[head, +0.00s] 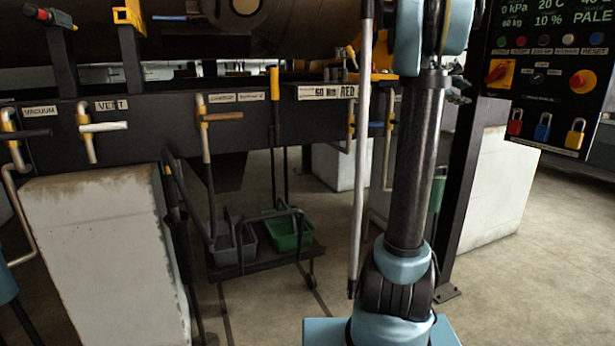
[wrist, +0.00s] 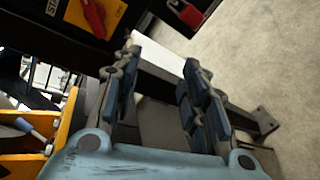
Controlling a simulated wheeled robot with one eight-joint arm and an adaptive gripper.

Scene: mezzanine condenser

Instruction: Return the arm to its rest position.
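My gripper (wrist: 160,75) shows in the wrist view with its two dark, blue-padded fingers apart. Nothing is between them; a pale block and the floor show through the gap. In the head view my arm stands upright right of the middle, folded at its lower joint, with its upper joints cut off by the top edge. Dark finger parts of my gripper (head: 458,90) show just right of the arm, mostly hidden behind it.
A control panel (head: 550,60) with a red-and-yellow switch (wrist: 93,18) and padlocks is close to my gripper. A dark post (head: 463,170) and pale plinth (head: 500,180) stand right of my arm. A valve-handled beam (head: 240,130) and a cart with bins (head: 285,232) are left. Floor at lower right is clear.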

